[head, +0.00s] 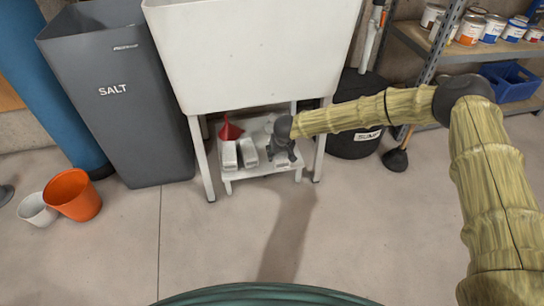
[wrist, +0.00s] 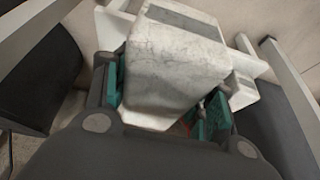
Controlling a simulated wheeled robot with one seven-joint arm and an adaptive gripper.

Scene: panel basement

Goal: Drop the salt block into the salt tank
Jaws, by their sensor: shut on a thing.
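The salt tank (head: 135,135) is a tall dark grey bin marked SALT, standing at the left in the head view. My gripper (head: 284,158) is low over a small white stool under the sink. In the wrist view my gripper (wrist: 165,108) is shut on a pale, marbled block (wrist: 175,55), the salt block, which sits between the teal finger pads. In the head view the gripper mostly hides this block. Two similar pale blocks, one (head: 229,156) and another (head: 248,152), stand on the stool (head: 262,171) just left of my gripper.
The white sink (head: 255,60) hangs close above the stool, with its legs on both sides. A red funnel (head: 230,130) stands behind the blocks. A black tub (head: 352,143) and a plunger (head: 396,160) are to the right. An orange bucket (head: 73,195) is at left. The front floor is clear.

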